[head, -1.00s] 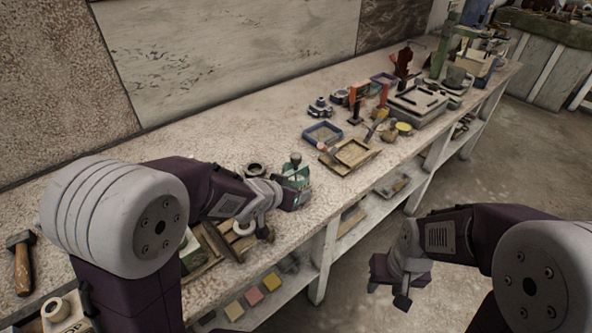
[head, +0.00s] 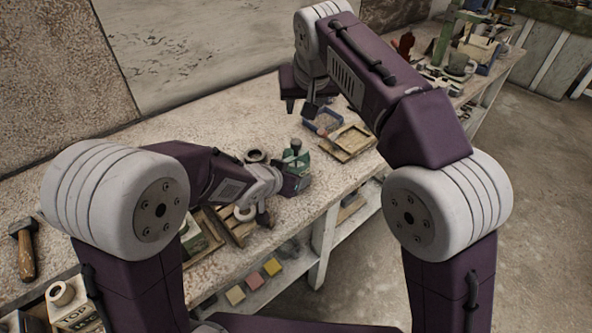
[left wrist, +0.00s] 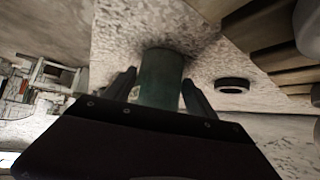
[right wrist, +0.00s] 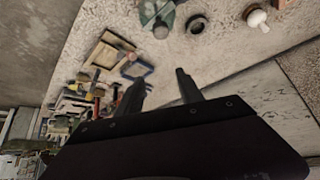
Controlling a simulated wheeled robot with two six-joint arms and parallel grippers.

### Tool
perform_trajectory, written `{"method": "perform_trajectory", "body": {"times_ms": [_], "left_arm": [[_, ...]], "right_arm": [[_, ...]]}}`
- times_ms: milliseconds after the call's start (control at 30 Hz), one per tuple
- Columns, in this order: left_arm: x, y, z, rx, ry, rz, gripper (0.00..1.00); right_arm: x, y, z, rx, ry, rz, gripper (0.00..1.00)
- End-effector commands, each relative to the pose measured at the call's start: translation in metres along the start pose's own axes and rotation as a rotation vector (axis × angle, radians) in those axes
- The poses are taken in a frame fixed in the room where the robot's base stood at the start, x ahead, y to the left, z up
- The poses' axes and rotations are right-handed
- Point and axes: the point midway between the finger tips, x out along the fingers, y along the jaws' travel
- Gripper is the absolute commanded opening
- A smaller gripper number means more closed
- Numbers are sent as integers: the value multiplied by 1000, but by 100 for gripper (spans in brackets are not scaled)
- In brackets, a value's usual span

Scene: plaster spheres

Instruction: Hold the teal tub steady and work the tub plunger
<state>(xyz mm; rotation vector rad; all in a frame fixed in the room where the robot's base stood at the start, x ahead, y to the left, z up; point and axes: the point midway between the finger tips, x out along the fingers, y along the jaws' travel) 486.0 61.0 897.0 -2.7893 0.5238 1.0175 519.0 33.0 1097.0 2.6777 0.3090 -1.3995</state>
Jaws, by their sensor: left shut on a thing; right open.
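The teal tub (head: 303,166) stands on the bench top, with the tub plunger (head: 296,145) rising from its top. The tub also shows in the left wrist view (left wrist: 160,72) between both fingers, and at the top of the right wrist view (right wrist: 148,10). My left gripper (head: 294,184) is shut on the tub, which looks upright. My right gripper (head: 299,106) is open and empty above the bench, beyond the tub toward the back wall.
A dark ring (head: 255,155) lies beside the tub. A wooden tray (head: 350,141) and a blue tray (head: 322,121) lie farther along the bench. A hammer (head: 25,250) is at the far left. My right forearm hides much of the far bench.

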Motion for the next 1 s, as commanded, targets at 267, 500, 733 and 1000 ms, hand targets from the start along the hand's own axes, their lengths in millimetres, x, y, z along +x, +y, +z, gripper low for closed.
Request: {"method": "perform_trajectory", "body": {"times_ms": [267,500,733,1000], "left_arm": [[0,0,0,-1,-1,-1,29],[0,0,0,-1,-1,-1,29],[0,0,0,-1,-1,-1,29],[0,0,0,-1,0,-1,29]], "right_arm": [[3,-17,6,-30,-8,-17,44],[28,-16,24,-31,-11,-16,44],[63,-16,49,-30,-10,-17,44],[90,-16,66,-29,-8,-17,44]]}}
